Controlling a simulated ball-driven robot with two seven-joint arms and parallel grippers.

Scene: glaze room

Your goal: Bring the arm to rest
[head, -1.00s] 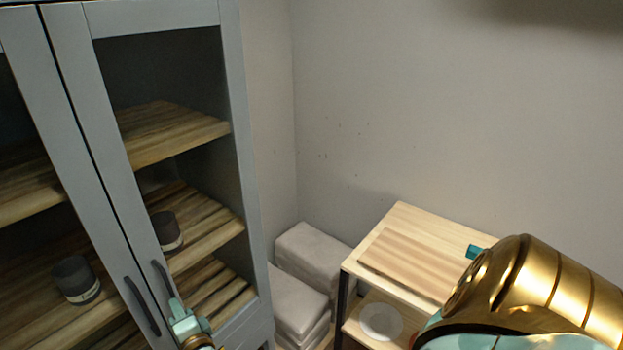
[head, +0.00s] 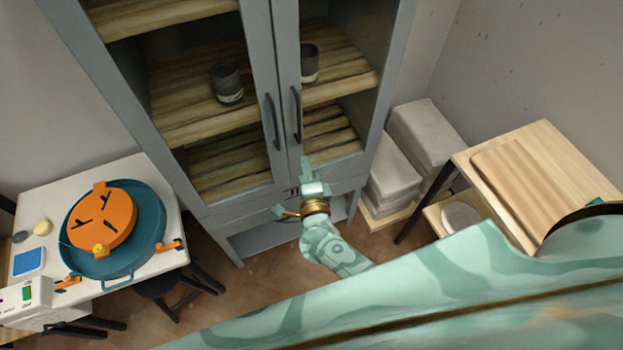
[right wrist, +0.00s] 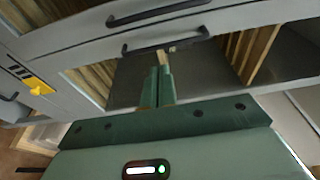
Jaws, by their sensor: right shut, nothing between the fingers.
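My right gripper (head: 306,168) is in front of the grey cabinet (head: 253,90), just below the two door handles. It is shut and empty. In the right wrist view its two fingers (right wrist: 158,88) lie together, with the tips close to a dark door handle (right wrist: 165,46); I cannot tell if they touch it. The cabinet's left handle (head: 272,121) and right handle (head: 296,114) stand side by side, and both doors look closed. My left gripper is not in view.
Dark jars (head: 227,83) stand on the cabinet shelves. At the left is a white table (head: 150,190) with a teal wheel (head: 150,232) bearing an orange disc (head: 103,217), and a dark stool (head: 178,285). Grey blocks (head: 392,172) and a wooden shelf unit (head: 555,150) are at the right.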

